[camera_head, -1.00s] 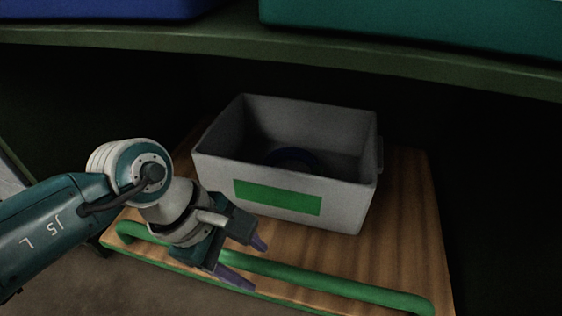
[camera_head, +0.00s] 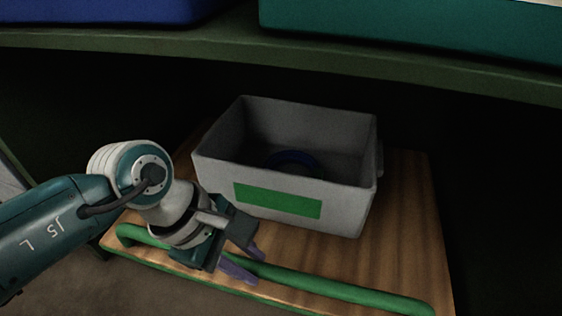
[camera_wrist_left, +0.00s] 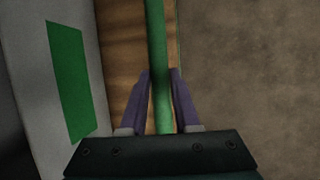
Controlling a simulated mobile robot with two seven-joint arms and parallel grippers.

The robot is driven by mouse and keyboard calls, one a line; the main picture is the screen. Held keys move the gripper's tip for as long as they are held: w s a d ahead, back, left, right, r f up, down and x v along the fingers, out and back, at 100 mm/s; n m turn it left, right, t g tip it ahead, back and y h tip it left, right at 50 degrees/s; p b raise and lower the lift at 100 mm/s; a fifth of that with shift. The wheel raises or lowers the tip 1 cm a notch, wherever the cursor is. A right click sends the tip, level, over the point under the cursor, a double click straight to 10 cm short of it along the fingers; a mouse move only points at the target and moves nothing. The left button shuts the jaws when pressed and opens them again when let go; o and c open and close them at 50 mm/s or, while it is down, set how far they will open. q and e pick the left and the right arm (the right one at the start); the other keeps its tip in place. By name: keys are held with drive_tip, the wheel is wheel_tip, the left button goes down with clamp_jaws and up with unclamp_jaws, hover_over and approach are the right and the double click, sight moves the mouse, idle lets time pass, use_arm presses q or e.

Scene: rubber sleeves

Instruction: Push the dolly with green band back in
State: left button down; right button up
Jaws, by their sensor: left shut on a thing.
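The dolly (camera_head: 410,240) is a wooden platform with a green bar handle (camera_head: 330,286) along its front edge. A grey bin (camera_head: 345,205) with a green band (camera_head: 278,200) on its front stands on it. My left gripper (camera_head: 250,264) is shut on the green bar, left of its middle. In the left wrist view, the purple fingers (camera_wrist_left: 161,95) lie on both sides of the bar (camera_wrist_left: 156,40), and the bin's green band (camera_wrist_left: 70,82) shows at left. My right gripper is not in view.
A ring-shaped dark blue thing (camera_head: 292,160) lies in the bin. A dark green shelf edge (camera_head: 300,55) runs above, carrying a blue bin (camera_head: 100,8) and a teal bin (camera_head: 420,30). The space beneath the shelf is dark. Brown floor (camera_head: 150,285) shows in front.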

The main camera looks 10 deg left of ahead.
sight(259, 234)
use_arm(q)
drive_tip(key=shift+w, duration=0.1)
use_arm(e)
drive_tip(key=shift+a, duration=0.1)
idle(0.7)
use_arm(q)
drive_tip(key=shift+w+a+b, duration=0.1)
drive_tip(key=shift+w+b, duration=0.25)
drive_tip(key=shift+w, duration=0.05)
drive_tip(key=w+b, duration=0.2)
drive_tip(key=w, duration=0.2)
drive_tip(key=shift+f, duration=0.2)
drive_tip(key=shift+w+r+b, duration=0.1)
drive_tip(key=shift+w+b, duration=0.05)
drive_tip(key=shift+b, duration=0.15)
drive_tip(key=shift+s, duration=0.25)
drive_tip(key=shift+w, duration=0.1)
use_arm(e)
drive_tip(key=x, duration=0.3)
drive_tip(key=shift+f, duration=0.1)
